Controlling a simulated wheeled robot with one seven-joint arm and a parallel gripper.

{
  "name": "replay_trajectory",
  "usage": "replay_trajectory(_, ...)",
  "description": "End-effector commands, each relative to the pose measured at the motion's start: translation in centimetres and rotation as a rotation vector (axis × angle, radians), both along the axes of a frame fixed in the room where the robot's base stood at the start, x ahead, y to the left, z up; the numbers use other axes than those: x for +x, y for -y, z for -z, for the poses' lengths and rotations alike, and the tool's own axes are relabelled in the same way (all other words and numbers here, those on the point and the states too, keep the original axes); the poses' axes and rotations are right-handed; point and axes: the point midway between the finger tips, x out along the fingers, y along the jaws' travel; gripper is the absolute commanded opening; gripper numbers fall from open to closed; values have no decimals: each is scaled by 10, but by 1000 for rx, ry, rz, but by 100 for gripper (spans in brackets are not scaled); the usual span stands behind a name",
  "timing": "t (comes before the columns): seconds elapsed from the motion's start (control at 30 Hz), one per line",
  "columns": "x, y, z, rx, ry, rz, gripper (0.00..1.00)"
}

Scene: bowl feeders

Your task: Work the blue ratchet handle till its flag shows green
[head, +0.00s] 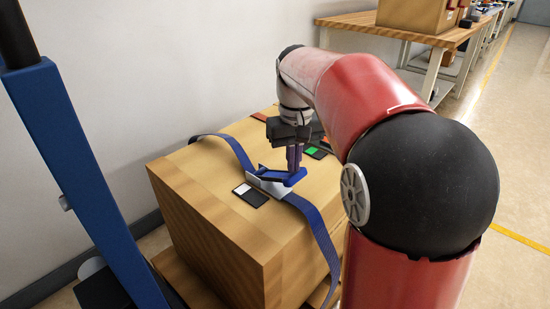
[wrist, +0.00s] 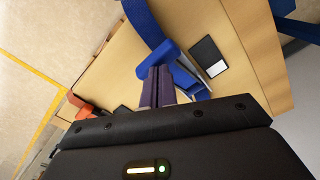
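The blue ratchet handle (head: 283,176) sits on a silver ratchet body (head: 268,188) on top of a large wood-coloured box, and also shows in the wrist view (wrist: 187,80). A blue strap (head: 318,232) runs over the box through the ratchet. Beside the ratchet is a flag plate (head: 250,195), half white and half black; it shows no green, also in the wrist view (wrist: 207,57). My gripper (head: 293,168) points down at the handle's right end. Its purple fingers (wrist: 157,85) are close together at the handle; whether any of it is between the tips is hidden.
The box (head: 217,235) fills the middle. Farther back on it, a second flag plate (head: 315,152) shows green, and an orange part (head: 259,116) lies near the back edge. A blue post (head: 92,180) stands at left. A workbench (head: 410,28) with cartons is behind.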

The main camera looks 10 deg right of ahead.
Motion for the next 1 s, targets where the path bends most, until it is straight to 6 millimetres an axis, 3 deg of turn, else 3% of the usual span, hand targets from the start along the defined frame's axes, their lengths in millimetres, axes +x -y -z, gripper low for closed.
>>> replay_trajectory(0.17,-4,3,15,1,0,0,0)
replay_trajectory(0.7,29,-19,-51,0,-1,-1,0)
replay_trajectory(1.0,40,-27,-61,0,0,-1,0)
